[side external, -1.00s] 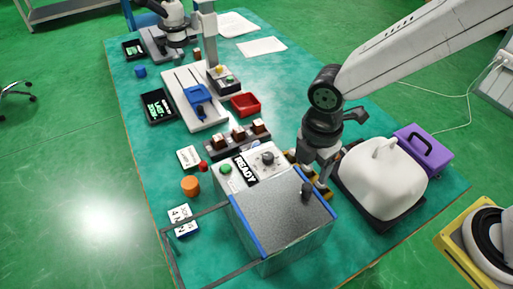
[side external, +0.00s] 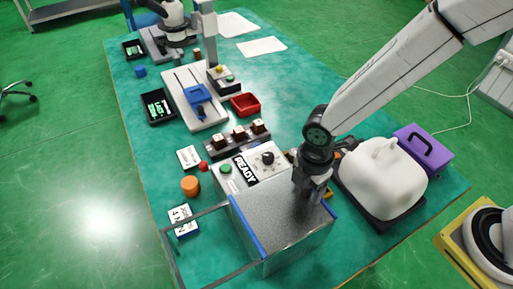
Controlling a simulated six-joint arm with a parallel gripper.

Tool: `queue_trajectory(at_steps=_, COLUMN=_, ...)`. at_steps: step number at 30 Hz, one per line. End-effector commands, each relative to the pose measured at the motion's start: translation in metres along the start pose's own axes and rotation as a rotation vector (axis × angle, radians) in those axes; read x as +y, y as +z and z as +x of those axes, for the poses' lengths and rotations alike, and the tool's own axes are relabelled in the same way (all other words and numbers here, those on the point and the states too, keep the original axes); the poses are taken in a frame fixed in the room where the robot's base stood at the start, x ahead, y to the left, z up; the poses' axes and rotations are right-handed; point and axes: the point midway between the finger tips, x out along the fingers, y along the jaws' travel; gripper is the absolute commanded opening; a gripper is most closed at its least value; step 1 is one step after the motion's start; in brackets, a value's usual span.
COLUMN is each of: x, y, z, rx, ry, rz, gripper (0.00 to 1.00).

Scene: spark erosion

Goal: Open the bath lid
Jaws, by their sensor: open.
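The bath is a box with a grey speckled lid (side external: 275,222) and blue edges, at the near side of the table. The lid lies flat and closed on top. My gripper (side external: 308,198) points down over the lid's back right part, where the dark knob stood in the earlier view. The gripper hides the knob, and I cannot tell whether the fingers touch it. The jaws are open. Behind the lid is the control panel with a green button (side external: 226,169), a black dial (side external: 267,158) and a sign reading "READY" (side external: 245,169).
A white rounded cover (side external: 383,178) on a dark base stands right of the bath, with a purple case (side external: 424,150) behind it. An orange cylinder (side external: 190,186) and a number card (side external: 182,220) lie left. A block rack (side external: 237,138) and red tray (side external: 245,104) stand behind.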

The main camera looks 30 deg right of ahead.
Motion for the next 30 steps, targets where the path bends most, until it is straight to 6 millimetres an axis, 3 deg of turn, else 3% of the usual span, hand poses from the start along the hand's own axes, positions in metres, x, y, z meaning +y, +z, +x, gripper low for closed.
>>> queue_trajectory(at_steps=11, x=0.0003, y=-0.0001, z=0.0028, rx=0.001, ry=0.001, rz=0.000, gripper=0.68)
queue_trajectory(at_steps=15, x=0.0002, y=-0.0001, z=0.0028, rx=0.000, ry=0.001, rz=0.000, gripper=0.24)
queue_trajectory(at_steps=17, x=0.0002, y=-0.0001, z=0.0027, rx=0.000, ry=0.001, rz=0.000, gripper=0.05)
queue_trajectory(at_steps=18, x=0.0003, y=-0.0001, z=0.0027, rx=0.000, ry=0.001, rz=0.000, gripper=0.00)
queue_trajectory(at_steps=30, x=0.0006, y=-0.0001, z=0.0025, rx=0.001, ry=0.002, rz=0.000, gripper=0.00)
